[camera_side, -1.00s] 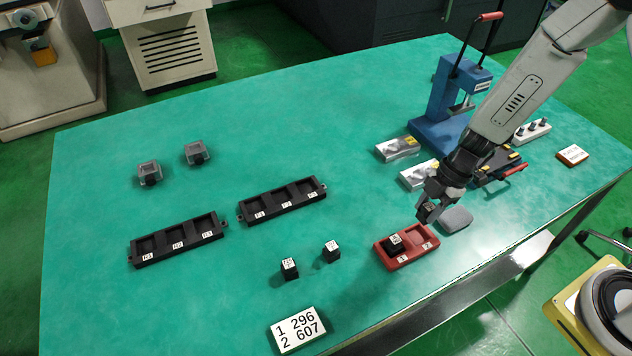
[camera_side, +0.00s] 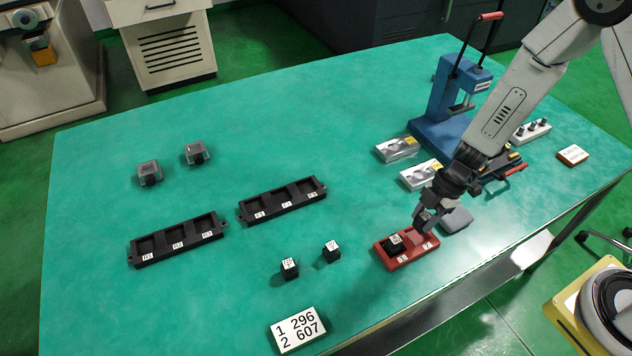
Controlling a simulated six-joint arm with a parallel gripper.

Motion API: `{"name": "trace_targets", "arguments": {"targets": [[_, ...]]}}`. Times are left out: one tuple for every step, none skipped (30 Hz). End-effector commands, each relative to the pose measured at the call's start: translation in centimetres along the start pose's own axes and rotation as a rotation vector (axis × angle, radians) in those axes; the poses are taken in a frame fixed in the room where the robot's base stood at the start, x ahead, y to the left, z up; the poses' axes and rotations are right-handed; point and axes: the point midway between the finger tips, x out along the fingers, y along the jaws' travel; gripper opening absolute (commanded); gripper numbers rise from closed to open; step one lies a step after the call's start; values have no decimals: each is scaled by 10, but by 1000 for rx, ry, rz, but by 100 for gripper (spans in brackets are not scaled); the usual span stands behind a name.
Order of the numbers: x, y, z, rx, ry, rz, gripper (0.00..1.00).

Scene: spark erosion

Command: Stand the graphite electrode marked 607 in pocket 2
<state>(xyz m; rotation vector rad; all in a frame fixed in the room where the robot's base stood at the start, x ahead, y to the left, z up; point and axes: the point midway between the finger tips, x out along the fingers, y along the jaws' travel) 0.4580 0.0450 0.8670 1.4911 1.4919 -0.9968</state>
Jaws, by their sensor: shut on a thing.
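A red holder (camera_side: 405,262) with two pockets stands at the table's front right. A black electrode with a white label (camera_side: 395,240) sits in its left pocket; I cannot read the label. My gripper (camera_side: 421,222) is over the right pocket, pocket 2, shut on a dark graphite electrode (camera_side: 420,216). That electrode is mostly hidden by the jaws, and its marking cannot be read. I cannot tell whether it touches the pocket. A white card (camera_side: 297,330) reads 1 296, 2 607.
Two labelled black electrodes, one on the left (camera_side: 290,268) and one on the right (camera_side: 332,251), stand left of the holder. Black racks (camera_side: 178,240) and a blue press (camera_side: 440,120) stand farther off.

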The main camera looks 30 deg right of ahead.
Motion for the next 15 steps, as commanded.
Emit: {"name": "trace_targets", "arguments": {"targets": [[3, 0, 1, 1, 0, 0, 0], [4, 0, 2, 0, 1, -1, 0], [6, 0, 2, 0, 0, -1, 0], [7, 0, 3, 0, 0, -1, 0], [9, 0, 4, 0, 0, 0, 0], [10, 0, 4, 0, 0, 0, 0], [12, 0, 5, 0, 0, 0, 0], [13, 0, 6, 0, 0, 0, 0], [15, 0, 6, 1, 0, -1, 0], [16, 0, 7, 1, -1, -1, 0], [18, 0, 8, 0, -1, 0, 0], [20, 0, 8, 0, -1, 0, 0], [21, 0, 9, 1, -1, 0, 0], [22, 0, 9, 1, -1, -1, 0], [24, 0, 10, 1, -1, -1, 0]]}}
